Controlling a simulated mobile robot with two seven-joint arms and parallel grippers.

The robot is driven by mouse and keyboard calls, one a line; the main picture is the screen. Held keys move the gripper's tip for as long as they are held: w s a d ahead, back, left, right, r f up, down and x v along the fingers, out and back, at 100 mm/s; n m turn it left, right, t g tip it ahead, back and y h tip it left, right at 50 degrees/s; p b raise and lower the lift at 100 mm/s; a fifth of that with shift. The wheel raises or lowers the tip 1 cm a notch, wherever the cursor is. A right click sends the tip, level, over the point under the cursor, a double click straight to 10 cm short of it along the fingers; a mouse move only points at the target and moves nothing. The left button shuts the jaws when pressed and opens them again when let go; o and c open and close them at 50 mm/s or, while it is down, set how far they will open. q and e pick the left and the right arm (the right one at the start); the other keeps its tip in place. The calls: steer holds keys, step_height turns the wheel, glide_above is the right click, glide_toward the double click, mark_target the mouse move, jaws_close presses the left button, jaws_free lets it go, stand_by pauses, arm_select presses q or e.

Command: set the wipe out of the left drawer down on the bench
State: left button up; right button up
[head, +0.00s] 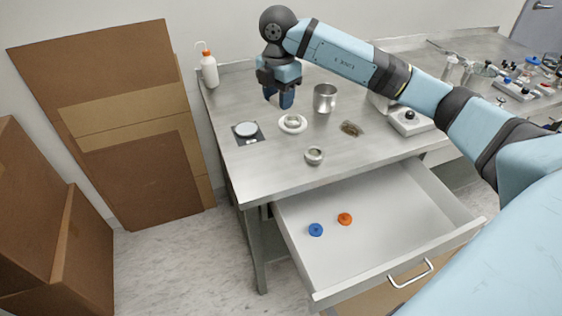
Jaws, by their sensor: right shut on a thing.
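My right gripper (279,94) is above the back left part of the metal bench (240,165), pointing down. It is shut on a small dark blue piece (287,99), which looks like the wipe; the fingers partly hide it. The piece appears to be held above the bench top, though the gap is hard to judge. The drawer (385,205) under the bench is pulled open. In it lie a blue cap (316,229) and an orange cap (345,218); no wipe shows there. My left gripper is not in view.
Near the gripper stand a metal beaker (325,98), a white dish (293,124), a small scale (247,132), a metal ring-like pot (314,155) and a brown flat item (351,128). A wash bottle (208,68) stands at the back left. The front left bench is clear.

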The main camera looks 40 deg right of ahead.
mark_target(279, 164)
step_height(279, 164, down, 20)
stand_by(0.5)
steer(key=shift+f, duration=0.15)
steer(key=o, duration=0.9)
step_height(279, 164, up, 12)
steer(key=shift+r, duration=0.2)
